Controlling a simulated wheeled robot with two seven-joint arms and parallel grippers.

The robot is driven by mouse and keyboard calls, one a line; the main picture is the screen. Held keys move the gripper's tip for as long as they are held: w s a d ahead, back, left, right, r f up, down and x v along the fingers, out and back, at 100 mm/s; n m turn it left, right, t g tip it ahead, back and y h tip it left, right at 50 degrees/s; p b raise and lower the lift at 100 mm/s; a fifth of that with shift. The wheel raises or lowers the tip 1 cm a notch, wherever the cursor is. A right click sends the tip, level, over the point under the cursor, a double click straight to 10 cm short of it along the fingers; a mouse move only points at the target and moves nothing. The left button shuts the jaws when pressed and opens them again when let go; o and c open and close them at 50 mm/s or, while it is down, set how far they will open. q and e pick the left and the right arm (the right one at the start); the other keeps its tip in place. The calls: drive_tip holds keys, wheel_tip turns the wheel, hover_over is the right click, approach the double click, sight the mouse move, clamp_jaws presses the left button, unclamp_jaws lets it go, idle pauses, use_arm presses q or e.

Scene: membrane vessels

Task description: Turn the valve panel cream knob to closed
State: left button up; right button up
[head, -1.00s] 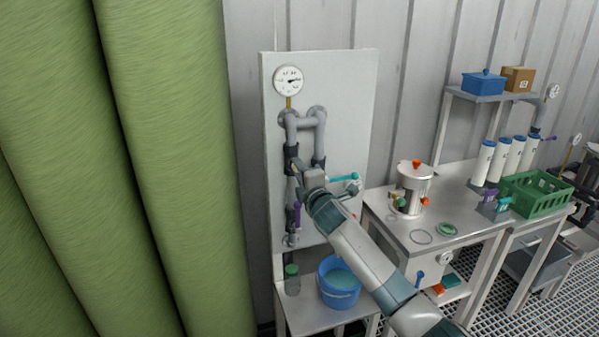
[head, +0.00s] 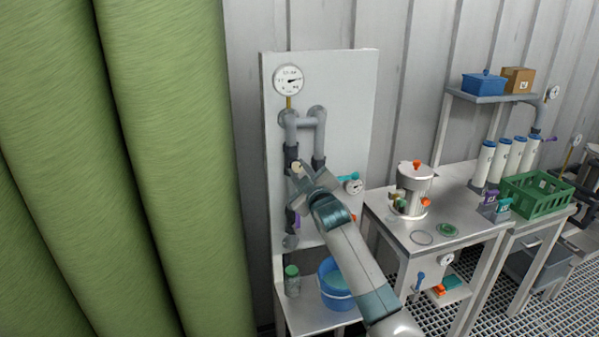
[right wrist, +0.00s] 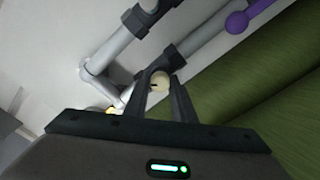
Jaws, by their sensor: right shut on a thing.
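The valve panel (head: 348,100) is a pale upright board with grey pipes, in the head view. My right gripper (head: 298,172) is at the left pipe run, partly covering it. In the right wrist view, my right gripper (right wrist: 160,88) is shut on the cream knob (right wrist: 160,81), a small round knob with a dark mark, held between the fingertips. The knob (head: 297,165) shows only as a small pale spot in the head view. My left gripper is in neither view.
A purple handle (right wrist: 237,22) is close by, and a teal handle (head: 348,177) sits right of my wrist. A round gauge (head: 288,79) tops the panel. A blue bucket (head: 336,285) and green-capped jar (head: 292,281) stand below. Green curtain (head: 170,150) fills the left.

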drive_tip(key=m, duration=0.5)
drive_tip(key=shift+f+m, duration=0.1)
drive_tip(key=shift+m, duration=0.2)
drive_tip(key=m, duration=0.4)
drive_tip(key=shift+m+p, duration=0.3)
drive_tip(key=shift+m, duration=0.1)
drive_tip(key=o, duration=1.1)
drive_tip(key=shift+c, duration=0.2)
drive_tip(key=shift+s, duration=0.1)
drive_tip(key=b+v, duration=0.4)
drive_tip(key=v, duration=1.3)
drive_tip(key=shift+s, duration=0.1)
